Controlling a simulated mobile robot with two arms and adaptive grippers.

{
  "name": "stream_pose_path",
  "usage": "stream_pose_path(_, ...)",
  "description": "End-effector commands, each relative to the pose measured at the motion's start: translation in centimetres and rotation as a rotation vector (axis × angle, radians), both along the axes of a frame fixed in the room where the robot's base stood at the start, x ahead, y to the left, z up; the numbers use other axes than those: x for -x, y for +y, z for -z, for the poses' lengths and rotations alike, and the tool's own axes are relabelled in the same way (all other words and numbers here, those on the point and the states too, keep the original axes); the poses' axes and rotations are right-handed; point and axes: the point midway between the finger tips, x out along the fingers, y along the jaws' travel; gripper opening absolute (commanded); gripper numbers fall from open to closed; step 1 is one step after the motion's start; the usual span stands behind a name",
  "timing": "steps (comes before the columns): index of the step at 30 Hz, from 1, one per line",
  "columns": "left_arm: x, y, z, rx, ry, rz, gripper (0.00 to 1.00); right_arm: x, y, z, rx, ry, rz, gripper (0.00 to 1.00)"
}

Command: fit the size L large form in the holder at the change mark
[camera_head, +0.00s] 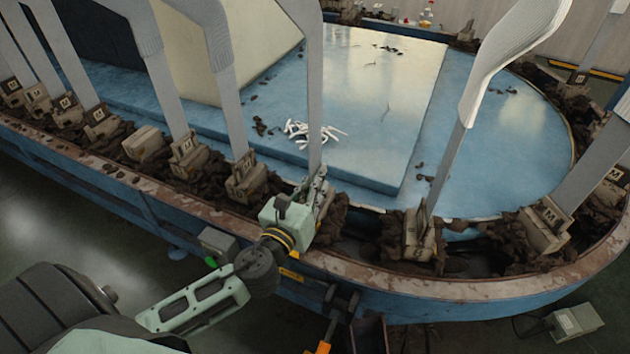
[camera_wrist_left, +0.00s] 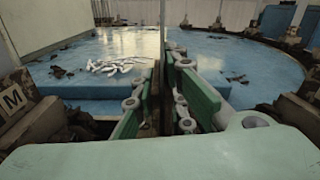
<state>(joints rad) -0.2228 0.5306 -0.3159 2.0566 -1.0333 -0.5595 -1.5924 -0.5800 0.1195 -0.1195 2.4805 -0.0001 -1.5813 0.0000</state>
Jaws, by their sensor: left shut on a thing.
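My left gripper (camera_head: 318,190) is shut on the lower end of a flat grey form (camera_head: 313,95) that stands upright at the near rim. In the left wrist view the fingers (camera_wrist_left: 163,100) close around the thin, edge-on form (camera_wrist_left: 163,42). No size letter on this form is readable. Its foot and any holder under it are hidden behind the gripper and dark lumpy material. A yellow label (camera_head: 291,275), which may be the change mark, is on the rim's outer side below the gripper. My right gripper is not in view.
Neighbouring holders (camera_head: 246,178) with upright forms line the rim left of the gripper; one block (camera_head: 144,143) is empty. To the right, a form wearing a white sock (camera_head: 507,55) stands in a holder (camera_head: 420,237). White scraps (camera_head: 312,132) lie on the blue deck (camera_head: 400,80).

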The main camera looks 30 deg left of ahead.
Motion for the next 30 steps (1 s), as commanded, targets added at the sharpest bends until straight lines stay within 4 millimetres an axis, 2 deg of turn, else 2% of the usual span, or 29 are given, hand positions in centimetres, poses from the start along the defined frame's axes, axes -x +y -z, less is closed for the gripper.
stream_pose_path(8, 0.0, 0.0, 0.7, 0.0, -0.002, 0.0, 0.0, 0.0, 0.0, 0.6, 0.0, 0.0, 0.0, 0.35)
stream_pose_path(9, 0.0, 0.0, 0.6, 0.0, -0.002, 0.0, 0.14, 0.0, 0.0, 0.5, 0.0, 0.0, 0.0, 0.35)
stream_pose_path(16, 0.0, 0.0, 0.6, 0.0, -0.001, 0.0, 0.34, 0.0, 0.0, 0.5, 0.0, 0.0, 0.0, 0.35)
stream_pose_path(25, 0.1, 0.0, 0.8, 0.0, 0.002, 0.0, 0.34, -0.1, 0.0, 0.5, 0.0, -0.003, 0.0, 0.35)
stream_pose_path(30, 1.6, -0.1, 0.9, 0.0, 0.004, 0.0, 0.34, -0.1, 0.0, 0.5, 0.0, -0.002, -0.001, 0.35)
